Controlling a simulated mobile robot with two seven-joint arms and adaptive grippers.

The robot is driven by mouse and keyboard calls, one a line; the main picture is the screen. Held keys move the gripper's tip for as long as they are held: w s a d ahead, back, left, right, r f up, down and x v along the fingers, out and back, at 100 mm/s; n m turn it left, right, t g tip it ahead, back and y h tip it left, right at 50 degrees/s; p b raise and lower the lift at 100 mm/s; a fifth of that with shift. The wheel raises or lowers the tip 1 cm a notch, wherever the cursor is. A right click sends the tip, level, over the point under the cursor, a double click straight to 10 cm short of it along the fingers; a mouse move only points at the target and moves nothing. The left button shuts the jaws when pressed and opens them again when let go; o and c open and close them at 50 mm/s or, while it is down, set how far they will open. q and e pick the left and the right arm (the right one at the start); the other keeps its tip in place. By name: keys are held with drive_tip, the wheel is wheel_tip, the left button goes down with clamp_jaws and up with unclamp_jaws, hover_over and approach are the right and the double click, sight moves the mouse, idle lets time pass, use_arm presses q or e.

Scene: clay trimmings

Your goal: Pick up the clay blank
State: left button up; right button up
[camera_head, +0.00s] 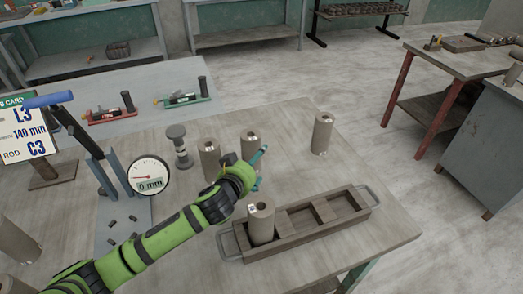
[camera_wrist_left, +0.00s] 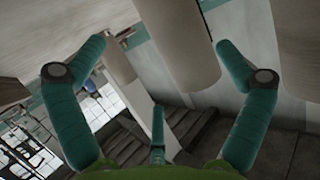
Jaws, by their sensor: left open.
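Several grey-brown clay blanks, upright cylinders with a hole in the top, stand on the table. One clay blank (camera_head: 209,158) is just left of my left gripper (camera_head: 262,167), another (camera_head: 250,145) is directly behind it, and a third (camera_head: 322,133) stands apart to the right. A further blank (camera_head: 261,222) stands in the left compartment of a wooden tray (camera_head: 333,230). In the left wrist view my left gripper (camera_wrist_left: 161,45) has its teal fingers spread wide. A cylinder (camera_wrist_left: 180,45) shows between and beyond them, with no finger closed on it. Which blank this is, I cannot tell.
The tray's other compartments look empty. A grey spool-shaped stand (camera_head: 179,146) and a round gauge reading 0 mm (camera_head: 149,175) stand to the left. A card (camera_head: 22,130) reads L3, 140 mm, C3. Table room is free around the right blank.

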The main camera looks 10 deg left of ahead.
use_arm(q)
drive_tip(key=shift+s+a+f+n+g, duration=0.1)
drive_tip(key=shift+a+f+n+g, duration=0.05)
drive_tip(key=shift+f, duration=0.2)
drive_tip(key=shift+s+a+f+n+g, duration=0.1)
drive_tip(key=shift+f+n+g, duration=0.05)
drive_tip(key=shift+f, duration=0.2)
drive_tip(key=shift+w+f, duration=0.15)
drive_tip(key=shift+w, duration=0.15)
drive_tip(key=shift+p+x, duration=0.4)
drive_tip(key=shift+x, duration=0.6)
drive_tip(key=shift+a+p+x, duration=0.15)
drive_tip(key=shift+p+x, duration=0.05)
drive_tip(key=shift+x, duration=0.9)
drive_tip(key=shift+a+p+x, duration=0.15)
drive_tip(key=shift+x, duration=0.95)
drive_tip(key=c, duration=1.6)
drive_tip(key=shift+w+r, duration=0.1)
drive_tip(key=shift+r, duration=0.15)
